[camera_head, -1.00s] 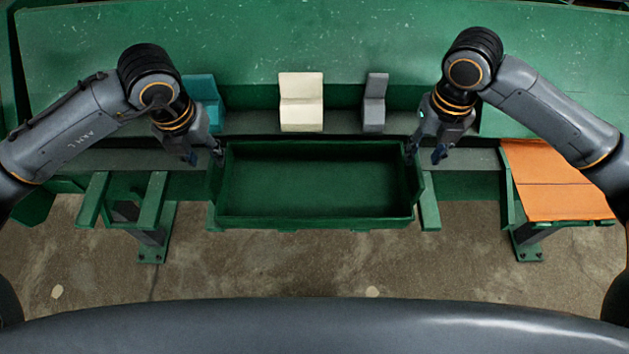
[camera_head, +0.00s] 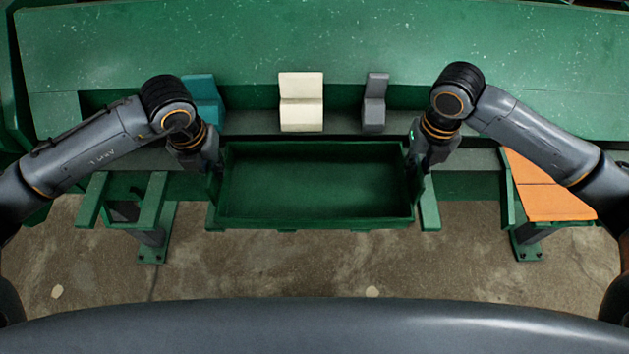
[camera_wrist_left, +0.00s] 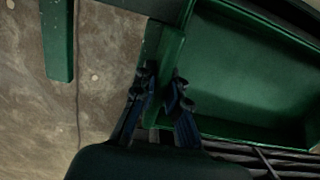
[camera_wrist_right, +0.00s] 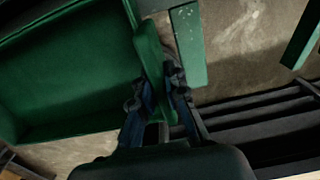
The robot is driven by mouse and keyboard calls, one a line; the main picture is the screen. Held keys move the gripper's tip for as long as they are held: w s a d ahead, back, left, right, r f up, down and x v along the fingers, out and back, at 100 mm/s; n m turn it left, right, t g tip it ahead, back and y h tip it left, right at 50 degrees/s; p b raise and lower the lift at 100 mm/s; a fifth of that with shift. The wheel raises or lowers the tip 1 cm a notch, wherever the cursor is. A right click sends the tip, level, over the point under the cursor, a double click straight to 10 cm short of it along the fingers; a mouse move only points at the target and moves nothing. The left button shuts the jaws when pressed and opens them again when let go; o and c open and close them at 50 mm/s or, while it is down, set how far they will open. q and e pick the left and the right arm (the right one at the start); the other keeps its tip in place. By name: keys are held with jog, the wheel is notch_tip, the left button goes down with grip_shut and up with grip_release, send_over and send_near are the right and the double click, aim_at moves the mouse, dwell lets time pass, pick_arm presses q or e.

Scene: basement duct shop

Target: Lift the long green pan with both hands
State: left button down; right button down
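The long green pan (camera_head: 315,181) is an open, empty trough with raised walls. It lies level at the front of the green bench in the head view. My left gripper (camera_wrist_left: 164,82) is at the pan's left end, its fingers on either side of a green upright strip there, seemingly closed on it. My right gripper (camera_wrist_right: 155,88) is at the right end, its fingers around a similar green strip, also seemingly closed. In the head view both fingertip pairs are hidden by the wrists and the pan's ends.
Teal (camera_head: 204,100), cream (camera_head: 301,103) and grey (camera_head: 375,104) blocks stand on the bench (camera_head: 330,40) behind the pan. Green support bars (camera_head: 150,200) stick out at the left. An orange panel (camera_head: 548,189) lies at the right. Concrete floor (camera_head: 330,265) is clear in front.

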pick_arm(q)
jog(key=shift+r, duration=0.15)
pick_arm(e)
jog(key=shift+r, duration=0.15)
